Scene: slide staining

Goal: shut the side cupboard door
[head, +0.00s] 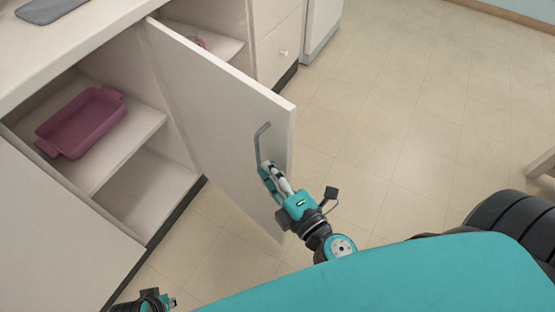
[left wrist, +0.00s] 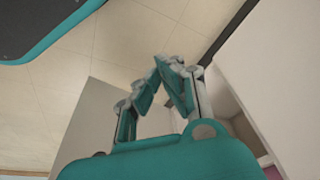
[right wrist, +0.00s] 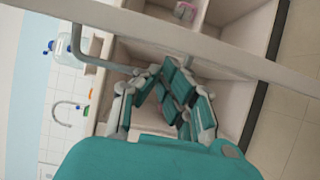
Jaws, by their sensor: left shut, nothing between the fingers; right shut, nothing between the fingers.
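The cupboard door (head: 205,95) is a pale panel that stands wide open, swung out from the cupboard over the floor. Its grey bar handle (head: 258,148) is on the face toward me, near the free edge. The handle also shows in the right wrist view (right wrist: 88,62). My right gripper (head: 268,170) is shut and empty, close beside the handle's lower end; I cannot tell whether it touches. Its fingers show in the right wrist view (right wrist: 165,72). My left gripper is shut and empty in the left wrist view (left wrist: 167,65); only part of that arm shows at the head view's bottom left.
The open cupboard has a shelf (head: 105,160) with a pink tray (head: 82,125) on it. A pink item (head: 201,43) lies in the compartment behind the door. Drawers (head: 280,50) stand beyond.

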